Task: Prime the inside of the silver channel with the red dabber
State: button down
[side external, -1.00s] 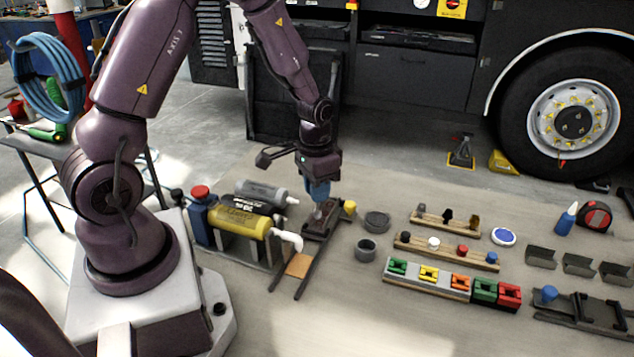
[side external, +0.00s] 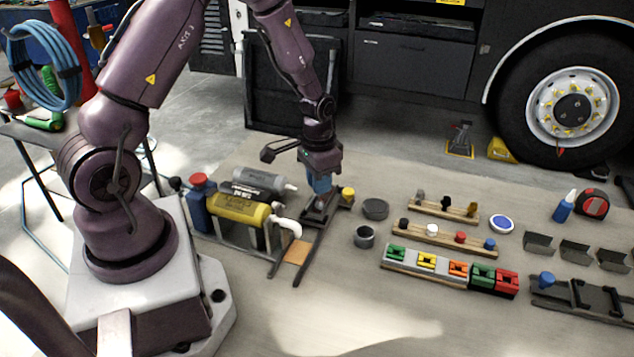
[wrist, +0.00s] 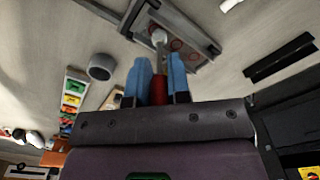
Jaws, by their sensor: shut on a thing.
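My gripper (side external: 320,184) points down over the dark work fixture (side external: 303,252). In the wrist view, its blue fingers (wrist: 158,82) are shut on the red dabber (wrist: 159,90), whose pale tip (wrist: 158,37) reaches ahead of them. The tip overlaps a grey channel-like piece (wrist: 184,50) with reddish rings, framed by the fixture's bars; I cannot tell whether it touches. In the side view, this piece in the fixture is small and partly hidden by the gripper, and the dabber cannot be made out.
Yellow (side external: 238,207) and grey cartridges lie on a stand left of the fixture. Two round cups (side external: 364,237) stand right of it. Farther right are racks with small coloured pieces (side external: 432,229), a row of coloured blocks (side external: 427,261) and several loose dark channels (side external: 538,244). The front mat is clear.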

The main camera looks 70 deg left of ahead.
jog(key=shift+w+a, duration=0.5)
jog(key=shift+a, duration=0.05)
jog(key=shift+w+a+f, duration=0.1)
jog(key=shift+f, duration=0.05)
jog(key=shift+w+a+r, duration=0.2)
jog(key=shift+w+a, duration=0.3)
jog(key=shift+w+a+f, duration=0.15)
jog(key=shift+w+a, duration=1.3)
jog(key=shift+a, duration=0.05)
notch_tip(320, 180, up, 8)
dwell(0.6)
dwell(0.4)
